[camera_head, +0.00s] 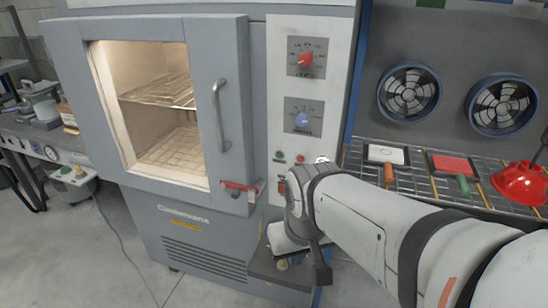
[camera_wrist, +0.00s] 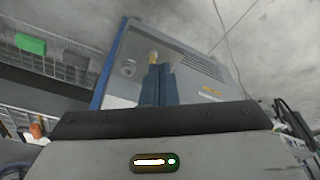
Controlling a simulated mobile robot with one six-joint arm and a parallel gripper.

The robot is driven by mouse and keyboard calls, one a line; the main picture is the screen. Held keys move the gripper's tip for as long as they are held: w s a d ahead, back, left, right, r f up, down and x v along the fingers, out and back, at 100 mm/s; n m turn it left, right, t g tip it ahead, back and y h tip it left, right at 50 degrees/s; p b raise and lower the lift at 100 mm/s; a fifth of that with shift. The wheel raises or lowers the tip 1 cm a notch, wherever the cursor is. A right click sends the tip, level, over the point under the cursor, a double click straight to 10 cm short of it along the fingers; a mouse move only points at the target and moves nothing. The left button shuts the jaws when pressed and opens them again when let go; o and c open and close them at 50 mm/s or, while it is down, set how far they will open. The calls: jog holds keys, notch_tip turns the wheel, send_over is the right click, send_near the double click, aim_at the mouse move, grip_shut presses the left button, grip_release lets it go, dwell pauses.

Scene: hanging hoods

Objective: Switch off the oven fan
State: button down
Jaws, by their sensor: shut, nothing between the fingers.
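The grey oven (camera_head: 205,215) stands left of centre in the head view, its lit chamber (camera_head: 160,105) showing behind the door window. A small yellowish part (camera_wrist: 153,56) shows by the fingertips; contact cannot be told. My wrist hides the panel's lower part in the head view.
A vertical door handle (camera_head: 221,115) and a red latch (camera_head: 238,187) stick out near the panel. Floor before the oven is clear.

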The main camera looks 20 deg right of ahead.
jog(key=shift+s, duration=0.1)
jog(key=shift+a, duration=0.1)
jog(key=w+a+f+m+g+y, duration=0.1)
jog(key=w+a+f+m+y, duration=0.15)
jog(key=m+y, duration=0.6)
jog(key=w+a+f+m+g+y, duration=0.1)
jog(key=a+f+m+y, duration=0.3)
jog(key=m, duration=0.8)
jog(key=w+d+f+m+t+y+p, duration=0.1)
jog(key=w+d+m+t+y, duration=0.1)
jog(key=w+d+m+t, duration=0.9)
jog(key=s+d+f+m+t+h, duration=0.1)
jog(key=d+f+m+t+h, duration=0.2)
jog(key=m, duration=0.6)
jog(key=s+d+f+m+t+h, duration=0.1)
jog(key=d+f+m+t+h, duration=0.3)
jog(key=d+m+h, duration=0.3)
jog(key=d+m, duration=0.2)
jog(key=m, duration=0.1)
jog(key=shift+s, duration=0.15)
